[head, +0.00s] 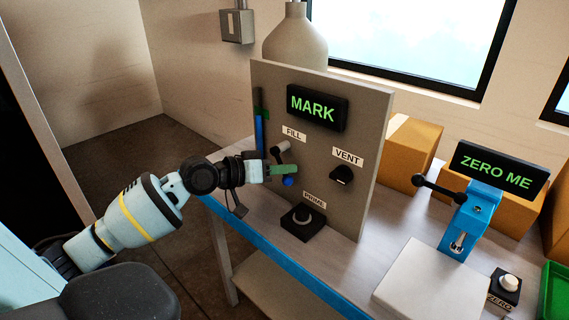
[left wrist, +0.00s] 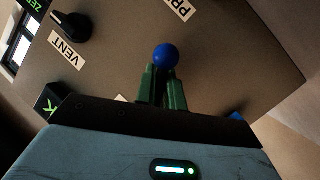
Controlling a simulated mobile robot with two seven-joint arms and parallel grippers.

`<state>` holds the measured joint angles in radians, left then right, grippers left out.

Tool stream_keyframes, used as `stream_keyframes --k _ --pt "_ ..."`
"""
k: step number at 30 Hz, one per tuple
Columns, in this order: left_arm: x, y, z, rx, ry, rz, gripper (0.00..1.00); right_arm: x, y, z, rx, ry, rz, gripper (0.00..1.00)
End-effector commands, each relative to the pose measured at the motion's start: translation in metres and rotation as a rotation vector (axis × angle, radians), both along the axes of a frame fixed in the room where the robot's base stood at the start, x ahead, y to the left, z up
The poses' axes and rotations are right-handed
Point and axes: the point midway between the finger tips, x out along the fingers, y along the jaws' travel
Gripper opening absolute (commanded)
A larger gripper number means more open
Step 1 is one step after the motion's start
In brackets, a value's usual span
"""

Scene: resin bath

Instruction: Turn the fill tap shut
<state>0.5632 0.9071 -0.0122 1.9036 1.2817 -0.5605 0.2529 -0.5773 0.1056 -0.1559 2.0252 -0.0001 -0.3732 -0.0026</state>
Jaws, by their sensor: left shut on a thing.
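The fill tap (head: 281,148) sits on the upright grey panel (head: 330,215) under the FILL label (head: 294,134). Its lever hangs downward and ends in a blue ball (head: 288,181). My left gripper (head: 287,170), with green fingers, is shut on the tap lever near the ball. In the left wrist view the blue ball (left wrist: 165,57) shows at the fingertips, and the fingers hide most of the lever. My right gripper is in neither view.
Rightward are a ZERO ME display (head: 499,168) and a blue clamp-like stand (head: 468,222).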

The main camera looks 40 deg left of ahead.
Motion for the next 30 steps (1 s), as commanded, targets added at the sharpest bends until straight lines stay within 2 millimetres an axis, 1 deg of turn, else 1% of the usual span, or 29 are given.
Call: stream_keyframes --k 1,6,15,21,30 --pt "0.000 0.002 0.004 0.050 -0.006 0.000 0.00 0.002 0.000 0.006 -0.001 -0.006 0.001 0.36" --pt "0.001 0.009 0.002 0.204 -0.021 0.000 0.00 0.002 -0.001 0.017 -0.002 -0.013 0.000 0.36" --pt "0.002 0.018 -0.001 0.425 -0.039 0.002 0.00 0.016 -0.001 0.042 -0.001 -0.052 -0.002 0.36" --pt "0.002 0.023 -0.003 0.516 -0.044 0.002 0.00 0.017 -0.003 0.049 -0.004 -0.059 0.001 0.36" --pt "0.002 0.025 -0.005 0.571 -0.047 0.002 0.00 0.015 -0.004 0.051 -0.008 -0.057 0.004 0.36"
